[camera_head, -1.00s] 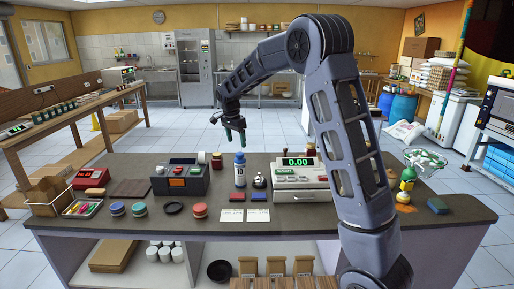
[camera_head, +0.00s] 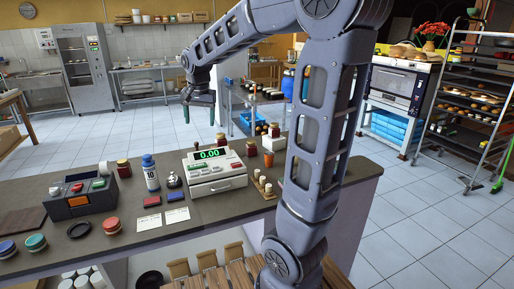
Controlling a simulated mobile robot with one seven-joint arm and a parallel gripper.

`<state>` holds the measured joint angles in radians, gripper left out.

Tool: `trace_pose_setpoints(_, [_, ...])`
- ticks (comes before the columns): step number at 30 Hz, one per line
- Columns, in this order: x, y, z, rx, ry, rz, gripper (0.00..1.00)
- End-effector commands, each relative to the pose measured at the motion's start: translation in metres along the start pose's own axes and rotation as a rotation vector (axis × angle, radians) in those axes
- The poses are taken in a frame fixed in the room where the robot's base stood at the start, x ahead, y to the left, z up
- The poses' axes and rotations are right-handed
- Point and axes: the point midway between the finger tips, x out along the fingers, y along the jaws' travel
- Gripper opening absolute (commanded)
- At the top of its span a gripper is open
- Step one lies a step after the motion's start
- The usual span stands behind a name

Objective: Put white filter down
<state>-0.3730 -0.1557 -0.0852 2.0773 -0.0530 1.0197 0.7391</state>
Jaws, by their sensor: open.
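My gripper (camera_head: 199,113) is open, with its dark green fingertips apart and nothing visible between them. It hangs in the air above and behind the counter (camera_head: 225,208), left of my raised arm. I cannot pick out a white filter in this view. Small white-topped items stand in a wooden holder (camera_head: 264,187) at the counter's right, too small to identify. My arm hides part of the counter beside them.
A cash register (camera_head: 215,173), a blue-capped bottle (camera_head: 150,174), a dark button box (camera_head: 80,196) and several jars crowd the counter. A wire-shelf rack (camera_head: 470,90) stands at the right.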

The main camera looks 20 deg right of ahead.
Motion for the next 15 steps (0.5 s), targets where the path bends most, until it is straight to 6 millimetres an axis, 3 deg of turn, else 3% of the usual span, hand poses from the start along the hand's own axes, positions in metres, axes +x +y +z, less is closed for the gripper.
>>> trace_pose_setpoints(1, [-0.007, 0.018, 0.007, -0.017, 0.010, -0.010, 0.71])
trace_pose_setpoints(6, [-0.022, 0.069, 0.032, -0.104, 0.043, -0.032, 0.71])
trace_pose_setpoints(15, [-0.030, 0.147, 0.090, -0.259, 0.116, -0.045, 0.71])
